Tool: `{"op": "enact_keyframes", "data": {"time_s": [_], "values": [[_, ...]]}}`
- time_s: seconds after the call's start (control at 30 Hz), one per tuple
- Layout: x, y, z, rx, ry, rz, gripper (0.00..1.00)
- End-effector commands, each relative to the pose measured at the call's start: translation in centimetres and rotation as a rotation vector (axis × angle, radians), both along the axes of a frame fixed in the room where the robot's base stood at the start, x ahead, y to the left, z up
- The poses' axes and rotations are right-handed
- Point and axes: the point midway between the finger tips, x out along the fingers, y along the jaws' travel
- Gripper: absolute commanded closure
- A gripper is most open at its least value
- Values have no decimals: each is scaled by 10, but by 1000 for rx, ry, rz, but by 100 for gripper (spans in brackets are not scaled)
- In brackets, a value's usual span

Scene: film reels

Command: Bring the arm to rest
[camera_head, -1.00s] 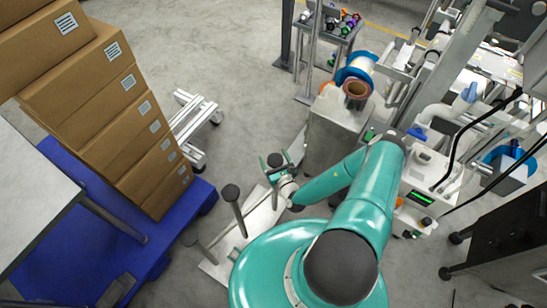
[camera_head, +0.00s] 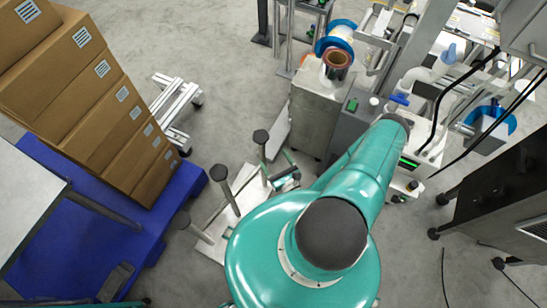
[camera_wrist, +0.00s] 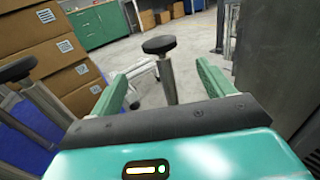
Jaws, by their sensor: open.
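My gripper (camera_wrist: 163,74) shows in the wrist view with its two green fingers apart and nothing between them that it holds. A metal post with a dark round cap stands beyond the fingers, seen through the gap. In the head view my teal arm folds over the lower middle. My gripper (camera_head: 283,172) is low, partly hidden behind the arm, close to a post with a dark cap over a pale plate. I cannot tell whether it touches the post.
Stacked cardboard boxes (camera_head: 105,125) stand on a blue pallet (camera_head: 95,222) at left. A metal cabinet (camera_head: 318,115) with a film reel (camera_head: 338,58) on top stands ahead. A dark cabinet (camera_head: 505,195) is at right.

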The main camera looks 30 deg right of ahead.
Motion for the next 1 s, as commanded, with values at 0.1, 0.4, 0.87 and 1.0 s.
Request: {"op": "enact_keyframes", "data": {"time_s": [0.1, 0.4, 0.87, 1.0], "values": [[0, 0, 0, 0, 0, 0, 19], [1, 0, 1, -2, -1, 3, 19], [46, 5, 108, -196, -148, 482, 19], [54, 18, 150, -284, -185, 681, 19]]}}
